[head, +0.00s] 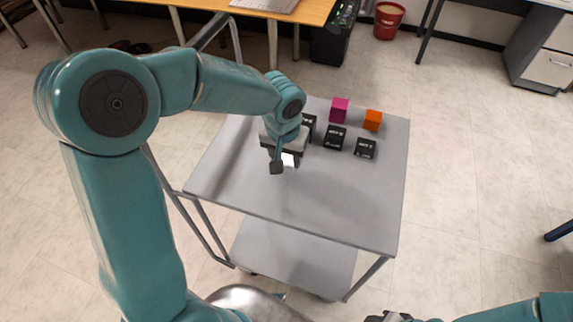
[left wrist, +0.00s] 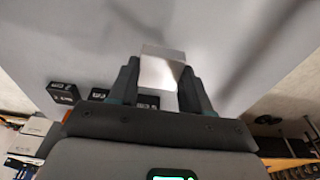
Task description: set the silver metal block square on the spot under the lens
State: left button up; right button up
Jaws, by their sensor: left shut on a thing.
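My left gripper (head: 286,163) reaches over the grey cart top and is shut on the silver metal block (head: 289,159). In the left wrist view the block (left wrist: 161,70) sits between the two dark fingers (left wrist: 160,90), its pale face showing. The fingers hide part of its sides. I cannot tell whether the block touches the cart top or hangs just above it. Part of my right gripper (head: 388,317) shows at the bottom edge of the head view, and its fingers are not clear. The lens and the spot under it are not in view.
The grey cart (head: 345,205) carries several black labelled boxes, such as this one (head: 365,148), a magenta cube (head: 339,110) and an orange cube (head: 372,120) at its far side. The cart's near part is clear. A wooden table (head: 235,5) and a red bin (head: 388,20) stand beyond.

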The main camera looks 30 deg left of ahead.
aim_at(286, 161)
pick_arm(q)
notch_tip(286, 161, down, 4)
jog(key=shift+f, duration=0.1)
jog(key=shift+d, duration=0.1)
jog(key=shift+f+b, duration=0.1)
jog(key=shift+b, duration=0.3)
jog(key=o, duration=1.2)
jog(key=shift+r, duration=0.2)
